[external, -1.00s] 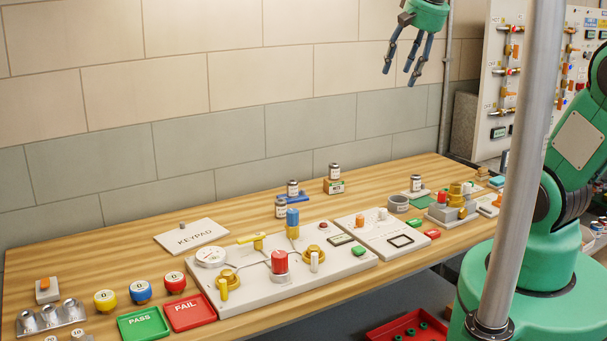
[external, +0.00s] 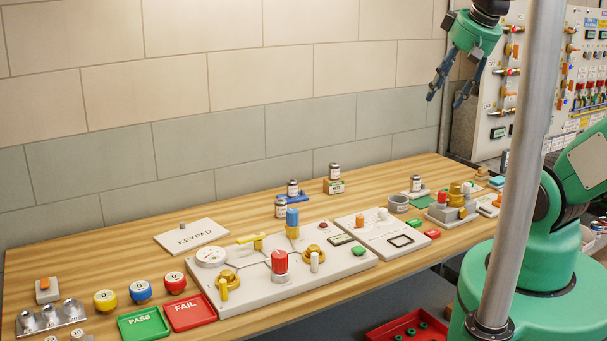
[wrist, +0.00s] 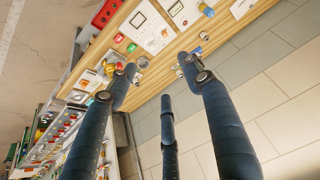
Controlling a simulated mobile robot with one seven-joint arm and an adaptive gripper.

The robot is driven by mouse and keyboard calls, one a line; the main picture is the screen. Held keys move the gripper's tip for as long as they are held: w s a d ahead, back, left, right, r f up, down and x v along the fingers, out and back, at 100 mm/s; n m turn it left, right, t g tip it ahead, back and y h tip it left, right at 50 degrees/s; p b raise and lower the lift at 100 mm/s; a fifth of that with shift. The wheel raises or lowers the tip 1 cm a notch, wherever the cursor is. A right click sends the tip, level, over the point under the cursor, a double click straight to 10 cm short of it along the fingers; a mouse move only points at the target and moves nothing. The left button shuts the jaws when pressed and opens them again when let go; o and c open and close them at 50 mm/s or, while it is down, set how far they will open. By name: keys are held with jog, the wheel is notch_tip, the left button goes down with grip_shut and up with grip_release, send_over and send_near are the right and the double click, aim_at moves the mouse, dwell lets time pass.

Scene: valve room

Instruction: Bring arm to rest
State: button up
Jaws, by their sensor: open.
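My gripper (external: 447,92) hangs in the air at the upper right of the external view, well above the workbench, in front of the wall. Its dark blue fingers point down and are spread apart, with nothing between them. In the wrist view my gripper (wrist: 160,90) shows its separate fingers over the bench and wall, also empty. My green arm stands at the right of the external view, partly hidden by a grey pole.
The wooden bench (external: 110,245) carries a valve panel (external: 330,276), a keypad plate (external: 190,236), a green PASS tray (external: 143,324) and a red FAIL tray (external: 190,313). A metal pole (external: 515,170) stands before my arm. A wall panel with valves (external: 497,95) is behind my gripper.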

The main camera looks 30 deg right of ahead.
notch_tip(320, 180, down, 7)
jog(key=b, duration=0.7)
jog(key=shift+f, duration=0.2)
